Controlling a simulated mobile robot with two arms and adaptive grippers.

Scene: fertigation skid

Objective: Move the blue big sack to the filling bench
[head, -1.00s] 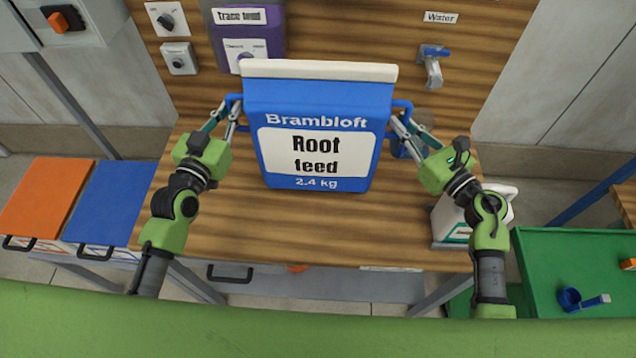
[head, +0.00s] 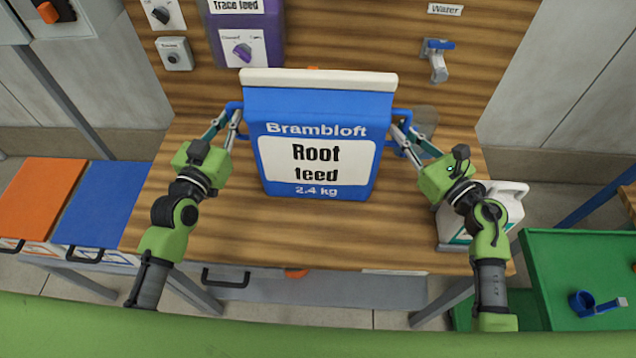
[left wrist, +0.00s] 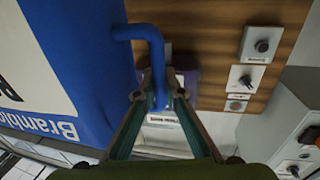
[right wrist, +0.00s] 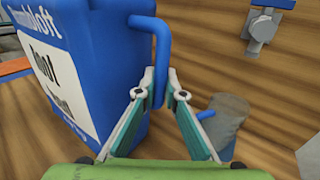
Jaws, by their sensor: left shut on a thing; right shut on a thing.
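The blue big sack (head: 318,115), labelled "Brambloft Root feed 2.4 kg", is upright between my two grippers over the wooden filling bench (head: 300,235). I cannot tell whether its base touches the bench top. My left gripper (head: 236,112) is shut on the sack's left handle, a blue bar that also shows in the left wrist view (left wrist: 157,60). My right gripper (head: 400,132) is shut on the right handle, which also shows in the right wrist view (right wrist: 162,60). The sack hides part of the bench behind it.
A white jug (head: 505,205) stands at the bench's right end. A grey cylindrical vessel (right wrist: 228,122) is behind the right gripper. A water tap (head: 438,62) and a purple trace feed unit (head: 245,35) are on the back panel. The bench front is clear.

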